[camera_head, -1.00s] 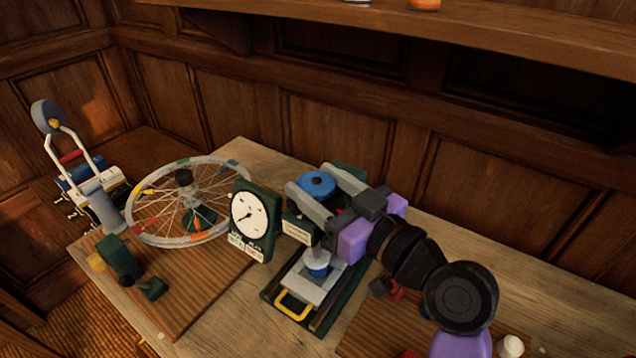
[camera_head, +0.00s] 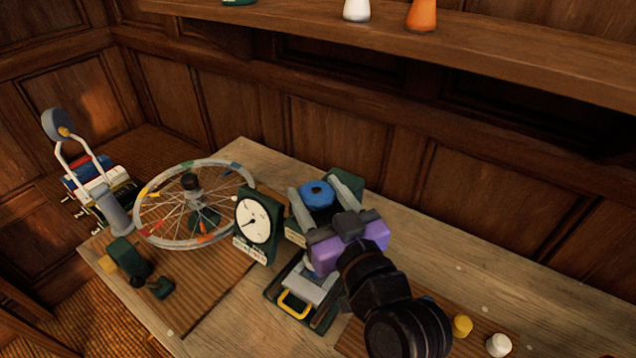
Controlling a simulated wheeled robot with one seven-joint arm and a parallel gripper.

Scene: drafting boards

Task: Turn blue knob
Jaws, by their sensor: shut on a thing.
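The blue knob (camera_head: 317,194) is a round blue disc with a dark centre, on top of a dark green machine on the wooden table. My gripper (camera_head: 322,193) reaches in from the lower right, with one grey finger on each side of the knob. It is shut on the knob. A white dial gauge (camera_head: 258,221) with a black needle stands just left of the machine. My purple and black wrist hides part of the machine's front and right side.
A grey plate with a yellow handle (camera_head: 294,303) lies below the machine. A spoked wheel (camera_head: 194,202) and a small green clamp (camera_head: 127,258) are at left. Yellow (camera_head: 462,326) and white (camera_head: 499,344) pegs stand at right. A shelf (camera_head: 400,38) overhangs the back.

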